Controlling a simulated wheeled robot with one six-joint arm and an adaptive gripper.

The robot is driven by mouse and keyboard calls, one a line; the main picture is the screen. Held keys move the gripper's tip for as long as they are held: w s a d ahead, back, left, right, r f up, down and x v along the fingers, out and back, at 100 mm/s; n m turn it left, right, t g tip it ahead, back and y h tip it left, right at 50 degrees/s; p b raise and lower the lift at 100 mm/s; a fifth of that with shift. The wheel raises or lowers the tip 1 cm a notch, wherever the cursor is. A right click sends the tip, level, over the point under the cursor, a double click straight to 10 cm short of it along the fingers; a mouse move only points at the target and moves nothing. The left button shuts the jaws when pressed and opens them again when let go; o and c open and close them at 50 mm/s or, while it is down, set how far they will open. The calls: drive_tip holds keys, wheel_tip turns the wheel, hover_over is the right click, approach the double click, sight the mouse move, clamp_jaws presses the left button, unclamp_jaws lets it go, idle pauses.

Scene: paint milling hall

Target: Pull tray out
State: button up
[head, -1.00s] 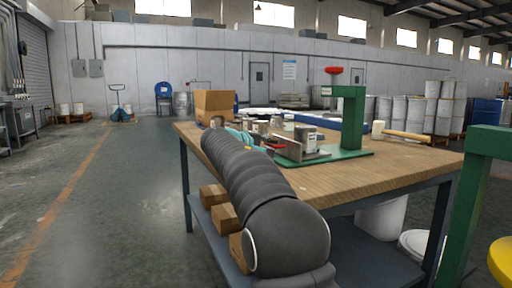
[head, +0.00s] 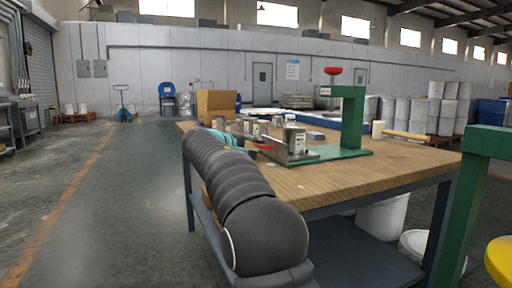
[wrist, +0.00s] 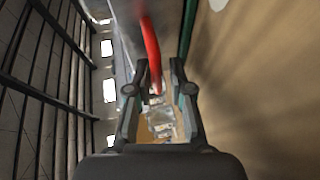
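The metal tray (head: 279,150) sits at the green press stand (head: 353,115) on the workbench, with a small labelled can (head: 295,139) at it. Its red handle (head: 263,148) points left, toward my gripper (head: 238,140). In the wrist view the red handle (wrist: 153,55) reaches down between the fingers of my gripper (wrist: 159,64), nearer the left finger. The fingers stand apart, with clear room to the right of the handle. Whether the handle touches a finger I cannot tell. My arm hides part of the bench in the head view.
The wooden workbench (head: 345,183) carries a cardboard box (head: 215,104) and several cans behind my gripper. A pale cylinder (head: 377,130) stands right of the press. Another green frame (head: 470,190) and a yellow seat (head: 499,260) are at the right. The floor at left is open.

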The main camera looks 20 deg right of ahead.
drive_tip(key=shift+d+r, duration=0.1)
drive_tip(key=v, duration=1.2)
